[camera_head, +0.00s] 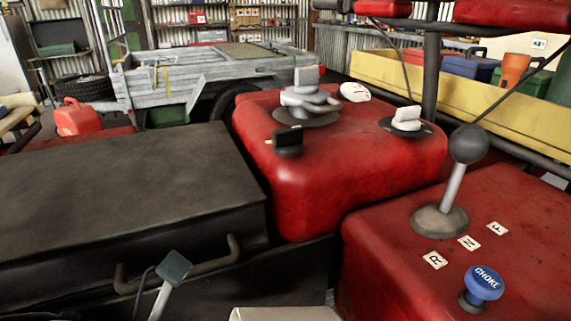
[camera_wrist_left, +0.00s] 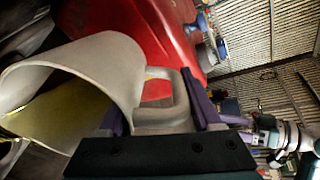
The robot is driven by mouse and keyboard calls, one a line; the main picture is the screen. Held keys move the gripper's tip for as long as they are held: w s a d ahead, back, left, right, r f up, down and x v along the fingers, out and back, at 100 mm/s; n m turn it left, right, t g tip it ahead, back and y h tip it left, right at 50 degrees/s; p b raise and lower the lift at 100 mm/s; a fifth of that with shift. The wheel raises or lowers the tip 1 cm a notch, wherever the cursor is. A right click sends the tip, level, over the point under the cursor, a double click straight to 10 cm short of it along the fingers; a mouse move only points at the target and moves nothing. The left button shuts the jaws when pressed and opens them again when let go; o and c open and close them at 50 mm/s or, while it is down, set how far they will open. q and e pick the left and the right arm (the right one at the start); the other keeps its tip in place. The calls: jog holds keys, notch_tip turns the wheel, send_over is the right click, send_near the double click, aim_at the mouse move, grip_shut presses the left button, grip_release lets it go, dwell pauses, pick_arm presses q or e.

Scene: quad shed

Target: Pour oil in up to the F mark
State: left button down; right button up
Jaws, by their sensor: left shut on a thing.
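My left gripper (camera_wrist_left: 160,116) is shut on the handle of a pale beige jug (camera_wrist_left: 105,55), in the left wrist view. Its wide mouth faces left in that view, and a yellowish area (camera_wrist_left: 45,112) shows inside; I cannot tell the oil level. A pale edge (camera_head: 285,314) at the bottom of the head view may be the jug. The red tank (camera_head: 350,180) carries a black knob (camera_head: 288,142) and grey-white fittings (camera_head: 306,100). An F label (camera_head: 497,228) sits beside the N and R labels by the gear lever (camera_head: 455,190). The oil opening is not identifiable.
A dark flat box or seat (camera_head: 120,190) fills the left, with a bent bar on its front. A grey square-topped lever (camera_head: 172,272) stands before it. A blue choke knob (camera_head: 483,285) is at lower right. A trailer (camera_head: 200,75) and a yellow tray (camera_head: 470,100) lie behind.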

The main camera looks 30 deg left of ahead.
pick_arm(q)
jog(key=shift+s+r, duration=0.3)
jog(key=shift+r, duration=0.3)
jog(key=shift+s+a+r+t+h+p, duration=0.1)
jog(key=shift+a+r+t+h+p, duration=0.1)
jog(key=shift+r+t+h+p, duration=0.6)
jog(key=f+g+b, duration=0.1)
jog(key=f, duration=0.1)
jog(key=w+d+f+y+b, duration=0.1)
jog(key=f, duration=0.1)
jog(key=d+f+g+y+b, duration=0.1)
jog(key=f, duration=0.1)
jog(key=shift+w+f+g+b, duration=0.2)
jog(key=shift+f+g+b, duration=0.1)
jog(key=shift+f+b, duration=0.1)
jog(key=shift+d+f+y, duration=0.1)
jog(key=shift+f+y, duration=0.05)
jog(key=shift+y, duration=0.25)
